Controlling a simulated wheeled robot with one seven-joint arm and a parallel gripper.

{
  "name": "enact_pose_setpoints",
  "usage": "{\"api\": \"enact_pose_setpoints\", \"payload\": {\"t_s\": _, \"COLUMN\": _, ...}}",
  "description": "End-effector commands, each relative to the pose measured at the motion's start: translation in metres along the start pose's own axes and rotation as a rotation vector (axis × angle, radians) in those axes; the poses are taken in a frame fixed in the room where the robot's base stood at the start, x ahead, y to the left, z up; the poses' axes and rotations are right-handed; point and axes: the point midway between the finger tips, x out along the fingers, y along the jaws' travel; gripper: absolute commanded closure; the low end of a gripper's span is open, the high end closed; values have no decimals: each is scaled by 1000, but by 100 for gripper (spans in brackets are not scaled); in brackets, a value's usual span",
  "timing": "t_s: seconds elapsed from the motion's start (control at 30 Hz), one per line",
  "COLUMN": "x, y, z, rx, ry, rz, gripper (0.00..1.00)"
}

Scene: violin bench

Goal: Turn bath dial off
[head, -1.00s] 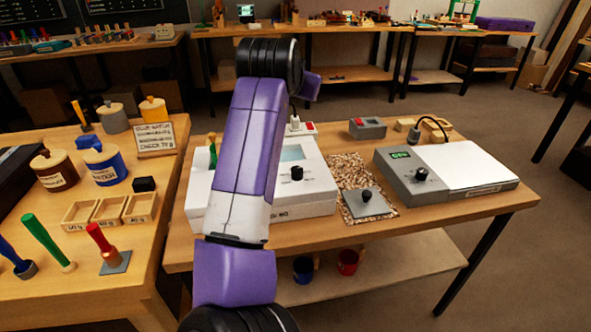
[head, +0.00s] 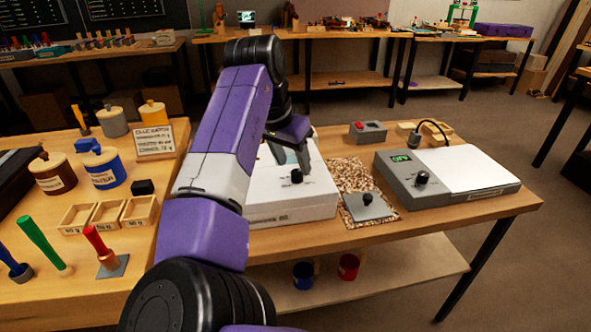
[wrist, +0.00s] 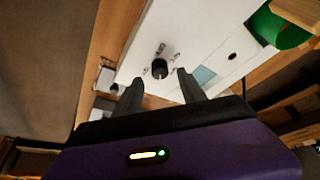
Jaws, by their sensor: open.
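The bath is a white box (head: 270,205) on the wooden table, with a black dial (head: 296,176) on its top. My arm hides the left of the box. My gripper (head: 290,160) is open and empty, above the box just behind the dial as the head view shows it. In the wrist view the black dial (wrist: 160,68) appears between and slightly beyond the open fingertips (wrist: 160,78), with small marks on the white panel around it. I cannot make out the marks, and I see no finger touching the dial. A pale display window (wrist: 204,76) is partly behind a finger.
A grey plate with a small knob (head: 367,199) lies on a speckled mat (head: 357,175) right of the bath. Further right is a grey unit with its own dial (head: 422,178), a green display and a white panel. A green cylinder (wrist: 283,28) shows at the wrist view's upper right.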

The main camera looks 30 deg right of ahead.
Motion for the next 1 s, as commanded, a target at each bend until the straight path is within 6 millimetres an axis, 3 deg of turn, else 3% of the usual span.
{"api": "enact_pose_setpoints", "payload": {"t_s": 0.23, "x": 29, "y": 0, "z": 0, "rx": -1, "ry": 0, "rz": -1, "gripper": 52}}
{"api": "enact_pose_setpoints", "payload": {"t_s": 0.57, "x": 34, "y": 0, "z": 0, "rx": 0, "ry": 2, "rz": -1, "gripper": 52}}
{"api": "enact_pose_setpoints", "payload": {"t_s": 0.63, "x": 34, "y": 0, "z": 0, "rx": 0, "ry": 2, "rz": -1, "gripper": 60}}
{"api": "enact_pose_setpoints", "payload": {"t_s": 0.83, "x": 34, "y": 0, "z": 0, "rx": 0, "ry": 2, "rz": -1, "gripper": 99}}
{"api": "enact_pose_setpoints", "payload": {"t_s": 1.0, "x": 34, "y": 0, "z": -1, "rx": -1, "ry": 2, "rz": -1, "gripper": 100}}
